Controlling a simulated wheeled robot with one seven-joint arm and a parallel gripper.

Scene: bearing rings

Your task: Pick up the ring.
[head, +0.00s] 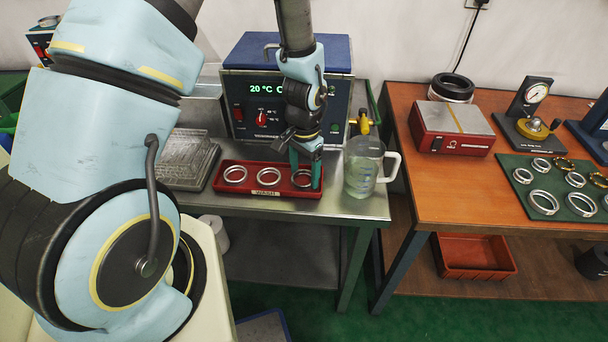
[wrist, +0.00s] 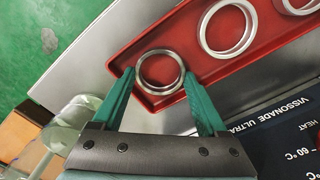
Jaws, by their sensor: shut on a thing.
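A red tray (head: 228,189) holds three silver rings in a row. My gripper (head: 305,186) reaches down at the tray's right end, with its green fingers on either side of the right-hand ring (head: 302,186). In the wrist view, the fingertips of my gripper (wrist: 158,74) press on opposite sides of this ring (wrist: 160,92), and it is held between them. The ring appears flat and low over the tray floor; I cannot tell whether it touches it. The middle ring (head: 268,184) and left ring (head: 235,183) lie apart from the fingers.
A glass jug (head: 363,172) stands close to the right of the tray. An ultrasonic bath (head: 245,95) with a display stands behind it, and a wire basket (head: 188,160) is to the left. A wooden table (head: 455,205) at right carries a green mat (head: 553,212) with several rings.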

